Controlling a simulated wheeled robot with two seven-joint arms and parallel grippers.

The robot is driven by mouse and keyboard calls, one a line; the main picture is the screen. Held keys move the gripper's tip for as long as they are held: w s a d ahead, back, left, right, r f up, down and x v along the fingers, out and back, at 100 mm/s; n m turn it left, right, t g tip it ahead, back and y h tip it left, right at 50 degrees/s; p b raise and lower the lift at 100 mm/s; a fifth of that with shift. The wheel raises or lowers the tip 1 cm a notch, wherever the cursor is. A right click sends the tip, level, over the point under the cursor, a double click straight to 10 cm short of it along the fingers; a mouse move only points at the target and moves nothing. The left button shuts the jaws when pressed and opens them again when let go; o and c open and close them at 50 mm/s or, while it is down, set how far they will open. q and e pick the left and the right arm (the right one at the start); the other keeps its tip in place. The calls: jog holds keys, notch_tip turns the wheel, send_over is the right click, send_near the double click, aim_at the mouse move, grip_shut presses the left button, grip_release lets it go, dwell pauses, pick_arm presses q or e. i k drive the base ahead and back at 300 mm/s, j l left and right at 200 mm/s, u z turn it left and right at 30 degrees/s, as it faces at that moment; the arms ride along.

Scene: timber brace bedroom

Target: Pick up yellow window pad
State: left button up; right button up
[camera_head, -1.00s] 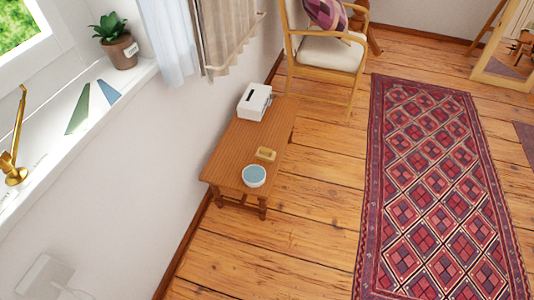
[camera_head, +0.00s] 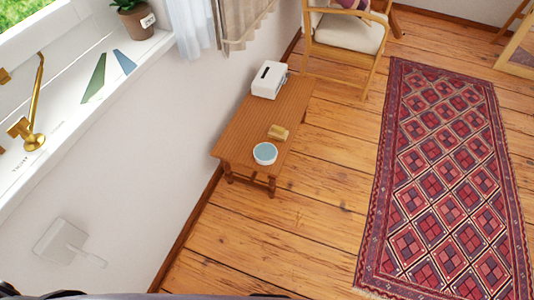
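A small yellow block-like pad (camera_head: 278,132) lies on a low wooden table (camera_head: 239,136) against the wall. It sits just behind a round bowl (camera_head: 265,153) with a blue top, close to it. A white box (camera_head: 269,79) with a dark slot stands at the table's far end. Neither of my grippers can be made out. Only dark parts of my own body show along the bottom edge.
A brass handle (camera_head: 33,138), green and blue wedges (camera_head: 95,80) and a potted plant (camera_head: 135,20) are on the window sill. A cushioned chair (camera_head: 347,34) stands beyond the table. Wooden floor is clear between table and patterned rug (camera_head: 440,170).

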aim_at(276, 132)
jog(key=u, duration=0.7)
jog(key=i+l+u, duration=0.2)
jog(key=l+u, duration=0.15)
jog(key=u, duration=0.15)
jog(key=i+l+u, duration=0.1)
jog(key=l+u, duration=1.35)
jog(key=i+j, duration=0.05)
jog(key=j, duration=0.05)
